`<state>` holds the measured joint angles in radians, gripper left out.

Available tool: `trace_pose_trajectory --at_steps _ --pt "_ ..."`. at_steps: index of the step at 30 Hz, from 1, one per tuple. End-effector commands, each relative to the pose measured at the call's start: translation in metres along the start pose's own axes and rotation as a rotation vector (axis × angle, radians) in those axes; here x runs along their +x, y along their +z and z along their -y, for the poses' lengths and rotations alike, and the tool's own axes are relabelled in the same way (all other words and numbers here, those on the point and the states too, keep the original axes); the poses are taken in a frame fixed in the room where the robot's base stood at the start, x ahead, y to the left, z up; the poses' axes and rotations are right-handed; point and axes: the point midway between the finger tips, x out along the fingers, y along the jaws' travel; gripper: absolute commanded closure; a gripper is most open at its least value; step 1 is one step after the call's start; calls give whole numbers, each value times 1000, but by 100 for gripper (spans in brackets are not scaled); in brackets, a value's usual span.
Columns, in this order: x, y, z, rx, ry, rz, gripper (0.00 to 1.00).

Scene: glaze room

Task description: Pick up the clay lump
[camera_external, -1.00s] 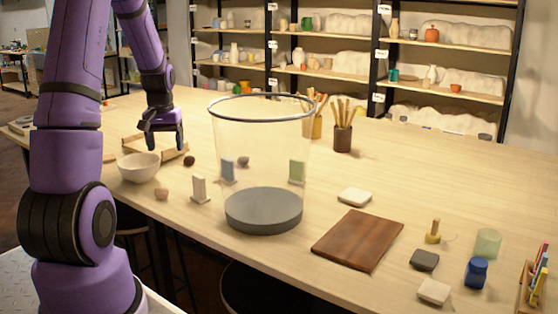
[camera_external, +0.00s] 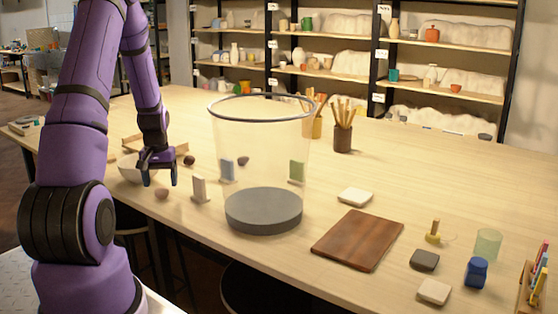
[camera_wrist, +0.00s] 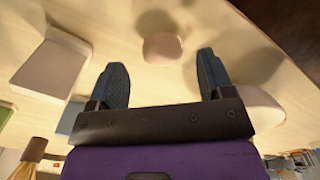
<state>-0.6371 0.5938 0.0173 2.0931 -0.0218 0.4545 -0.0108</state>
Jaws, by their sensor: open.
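The clay lump, which I take to be the small rounded pinkish-tan lump (camera_external: 161,194), lies on the table near its front edge. In the wrist view the lump (camera_wrist: 162,47) shows ahead of the fingers, in line with the gap between them. My gripper (camera_external: 160,180) is open and empty, pointing down just above and behind the lump. Its two dark fingers (camera_wrist: 162,66) are spread wide in the wrist view. The lump looks apart from both fingers; the exact height between them is unclear.
A pale bowl (camera_external: 128,172) stands close on the left, partly hidden by my gripper. Dark round lumps (camera_external: 189,160) lie farther back. The table's front edge is near.

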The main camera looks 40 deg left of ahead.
Motion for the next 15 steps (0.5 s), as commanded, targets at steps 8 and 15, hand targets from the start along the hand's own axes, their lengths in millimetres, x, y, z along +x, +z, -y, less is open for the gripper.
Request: trace_pose_trajectory --at_steps 8,15 --pt "33 -2 2 1 0 1 26" --pt "34 -2 2 0 0 0 26"
